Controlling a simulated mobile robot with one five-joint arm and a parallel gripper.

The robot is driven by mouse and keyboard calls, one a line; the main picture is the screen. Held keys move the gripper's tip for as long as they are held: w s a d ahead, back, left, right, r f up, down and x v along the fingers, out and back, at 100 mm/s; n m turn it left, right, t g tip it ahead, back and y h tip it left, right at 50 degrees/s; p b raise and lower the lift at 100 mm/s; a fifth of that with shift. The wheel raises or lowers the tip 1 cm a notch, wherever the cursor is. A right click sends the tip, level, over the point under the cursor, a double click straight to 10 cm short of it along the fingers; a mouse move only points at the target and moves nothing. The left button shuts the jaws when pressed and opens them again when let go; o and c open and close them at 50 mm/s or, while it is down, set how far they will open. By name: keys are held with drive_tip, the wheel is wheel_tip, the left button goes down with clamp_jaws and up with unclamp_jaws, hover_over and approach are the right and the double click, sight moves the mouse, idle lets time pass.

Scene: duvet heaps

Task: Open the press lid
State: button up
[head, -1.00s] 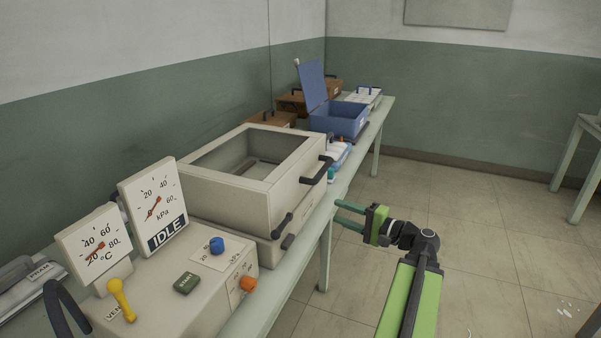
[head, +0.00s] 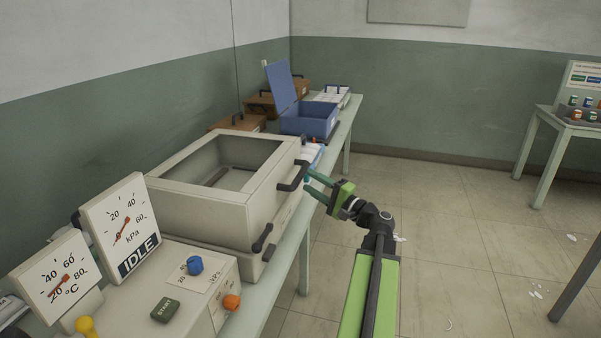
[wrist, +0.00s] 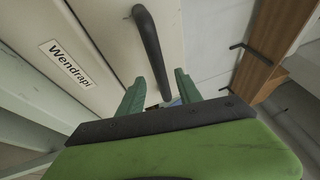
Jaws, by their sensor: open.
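The press (head: 205,205) is a large cream box on the long table, with a windowed lid (head: 270,178) on top. The lid looks closed. A black bar handle (head: 293,176) is on the lid's front right side, and a black lever (head: 262,238) sits lower on the front. My gripper (head: 308,179) is open and empty, its green fingers close to the right of the bar handle.
A control box with two dials and an IDLE sign (head: 139,256) stands at the near left. An open blue case (head: 310,120) and brown cases (head: 237,122) stand behind the press. Another table (head: 560,135) is at right. The floor (head: 440,220) between is mostly clear.

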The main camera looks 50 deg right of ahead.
sight(300, 176)
drive_tip(key=w, duration=0.3)
drive_tip(key=w+r, duration=0.1)
drive_tip(key=w, duration=0.1)
drive_tip(key=shift+a+p, duration=0.2)
drive_tip(key=shift+p, duration=0.1)
drive_tip(key=shift+f, duration=0.1)
clamp_jaws()
idle(0.9)
